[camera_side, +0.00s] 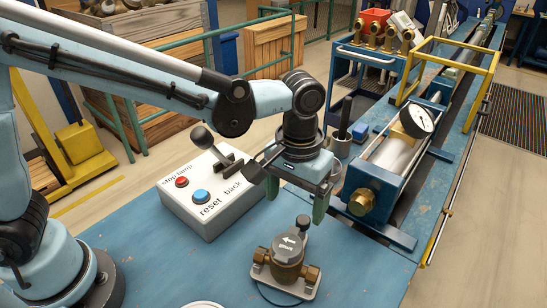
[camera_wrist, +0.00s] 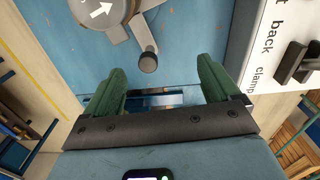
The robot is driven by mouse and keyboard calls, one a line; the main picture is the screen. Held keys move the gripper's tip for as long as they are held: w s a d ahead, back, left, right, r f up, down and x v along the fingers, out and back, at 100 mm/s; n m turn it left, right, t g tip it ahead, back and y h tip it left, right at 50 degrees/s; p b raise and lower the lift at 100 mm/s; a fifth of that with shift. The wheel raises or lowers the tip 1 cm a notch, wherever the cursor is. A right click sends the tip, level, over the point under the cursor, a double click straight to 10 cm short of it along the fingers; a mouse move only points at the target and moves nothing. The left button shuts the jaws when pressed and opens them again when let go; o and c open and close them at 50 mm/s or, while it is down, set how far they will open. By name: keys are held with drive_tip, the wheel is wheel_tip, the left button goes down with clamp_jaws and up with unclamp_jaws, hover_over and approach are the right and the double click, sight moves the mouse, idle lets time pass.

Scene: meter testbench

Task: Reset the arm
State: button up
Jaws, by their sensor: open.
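My arm reaches from the left over the blue table (camera_side: 180,255). My gripper (camera_side: 297,200) points down, open and empty, above the table. In the wrist view its two green fingers (camera_wrist: 163,72) stand well apart with nothing between them. A brass water meter (camera_side: 287,255) with a white arrow on its lid sits on a grey holder, below and in front of my gripper. The meter also shows at the top of the wrist view (camera_wrist: 104,10), apart from the fingers.
A white control box (camera_side: 212,195) with red and blue buttons and a black lever stands left of my gripper. A test bench with a blue clamp block (camera_side: 375,190), gauge (camera_side: 418,121) and pipe stands to the right. The table's front left is mostly clear.

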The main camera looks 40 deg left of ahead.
sight(303, 219)
drive_tip(key=shift+r, duration=1.2)
drive_tip(key=n, duration=0.1)
drive_tip(key=r+n, duration=0.1)
drive_tip(key=d+n, duration=0.1)
drive_tip(key=n, duration=0.1)
drive_tip(key=shift+w+r, duration=0.2)
drive_tip(key=shift+r, duration=0.1)
drive_tip(key=n, duration=0.3)
drive_tip(key=shift+w+d+r, duration=0.1)
drive_tip(key=shift+d+r, duration=0.3)
drive_tip(key=shift+f, duration=2.8)
drive_tip(key=shift+f, duration=1.15)
drive_tip(key=c, duration=0.4)
drive_tip(key=shift+c, duration=0.2)
